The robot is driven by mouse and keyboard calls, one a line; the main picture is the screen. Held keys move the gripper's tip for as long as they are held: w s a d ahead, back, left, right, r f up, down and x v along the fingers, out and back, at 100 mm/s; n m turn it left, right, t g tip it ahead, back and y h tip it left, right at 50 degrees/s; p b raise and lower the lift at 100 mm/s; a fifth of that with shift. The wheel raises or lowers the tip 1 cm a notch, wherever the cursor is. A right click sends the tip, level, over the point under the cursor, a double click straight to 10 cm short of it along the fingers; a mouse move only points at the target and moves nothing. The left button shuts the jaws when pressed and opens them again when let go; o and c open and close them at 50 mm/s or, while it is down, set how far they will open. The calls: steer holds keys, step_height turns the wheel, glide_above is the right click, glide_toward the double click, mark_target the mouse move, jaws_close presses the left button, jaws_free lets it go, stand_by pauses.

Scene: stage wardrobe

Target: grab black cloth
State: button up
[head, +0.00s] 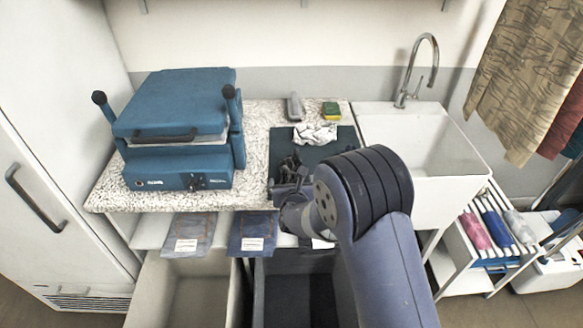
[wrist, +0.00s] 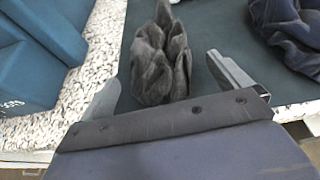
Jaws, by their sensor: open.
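A crumpled black cloth, dark grey in the wrist view (wrist: 158,62), stands in folds on the dark mat (wrist: 205,28). In the head view the black cloth (head: 286,165) is a dark heap at the mat's left side, partly hidden by my gripper (head: 286,190). In the wrist view my gripper (wrist: 162,72) is open, with one finger on each side of the cloth's near part. The fingers look apart from the cloth. Whether they are down at its height I cannot tell.
A dark navy cloth (wrist: 288,32) lies at the right in the wrist view. A white cloth (head: 316,133), sponge (head: 331,111) and grey brush-like item (head: 294,106) lie behind. A blue press (head: 175,130) stands left, a sink (head: 420,135) right. Open bins (head: 185,290) are below.

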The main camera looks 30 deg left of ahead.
steer(key=shift+x, duration=1.15)
steer(key=c, duration=1.1)
